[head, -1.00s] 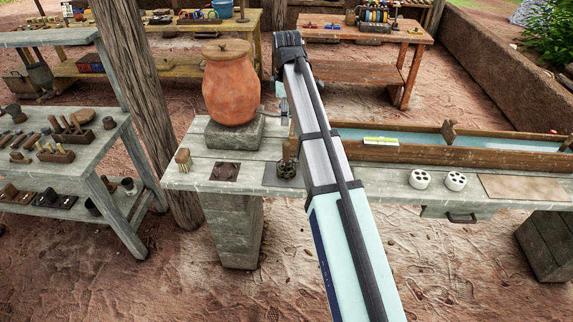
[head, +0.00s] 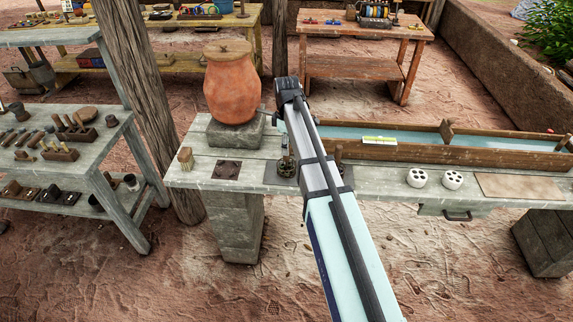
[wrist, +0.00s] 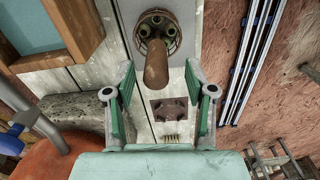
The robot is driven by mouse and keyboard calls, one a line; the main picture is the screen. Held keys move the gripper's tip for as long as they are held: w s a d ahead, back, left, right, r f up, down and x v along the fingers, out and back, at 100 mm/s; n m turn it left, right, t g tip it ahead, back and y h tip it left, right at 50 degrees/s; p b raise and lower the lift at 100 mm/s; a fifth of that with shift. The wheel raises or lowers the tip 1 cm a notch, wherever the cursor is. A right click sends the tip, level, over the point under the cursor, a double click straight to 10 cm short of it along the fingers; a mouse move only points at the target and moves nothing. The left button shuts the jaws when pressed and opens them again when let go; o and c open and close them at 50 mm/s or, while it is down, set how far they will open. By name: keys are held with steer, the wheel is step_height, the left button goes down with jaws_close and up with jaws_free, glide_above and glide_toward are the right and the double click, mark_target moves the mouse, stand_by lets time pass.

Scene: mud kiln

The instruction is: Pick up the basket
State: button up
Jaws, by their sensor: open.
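A small round wire basket (wrist: 158,28) with an upright brown handle (wrist: 156,68) stands on a grey plate near the top of the wrist view. In the head view the basket (head: 287,167) looks small and dark on the bench, just left of my arm. My gripper (wrist: 160,70) is open, with a green-padded finger on each side of the handle in the picture. I see no contact, and cannot tell how far the handle is from the fingers in depth. My gripper is not clearly visible in the head view.
A lidded clay jar (head: 231,82) stands on a stone block behind the basket. A brush (head: 185,158) and dark square plate (head: 228,170) lie to its left. A wooden trough (head: 430,145) and two white holed pieces (head: 417,178) are to the right.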

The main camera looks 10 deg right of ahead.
mark_target(286, 158)
steer(key=shift+w+f+p, duration=0.2)
steer(key=shift+f+p, duration=0.6)
steer(key=shift+f, duration=1.4)
jaws_close()
